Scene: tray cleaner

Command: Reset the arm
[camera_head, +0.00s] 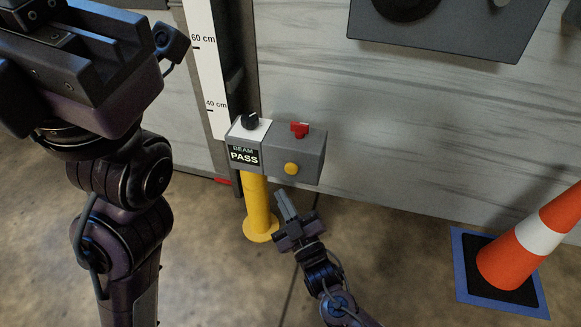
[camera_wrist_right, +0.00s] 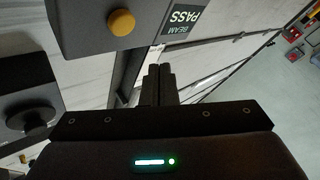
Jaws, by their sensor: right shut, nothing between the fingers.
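My right gripper (camera_head: 284,202) is shut and empty. It is low in front of the yellow post (camera_head: 258,205), with its fingers pointing up toward the grey control box (camera_head: 302,160). A gap seems to lie between the fingers and the box. In the right wrist view the shut fingers (camera_wrist_right: 158,80) are in the middle, below the grey box's yellow button (camera_wrist_right: 121,22). My left gripper (camera_head: 80,70) is large and close at the upper left. Its fingertips are not clear, so its opening cannot be told.
The box carries a black knob (camera_head: 250,121), a red switch (camera_head: 299,130), a yellow button (camera_head: 291,169) and a "BEAM PASS" display (camera_head: 244,155). A height scale (camera_head: 203,60) stands behind. An orange cone (camera_head: 520,255) on a blue-edged mat is at right. Floor between is clear.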

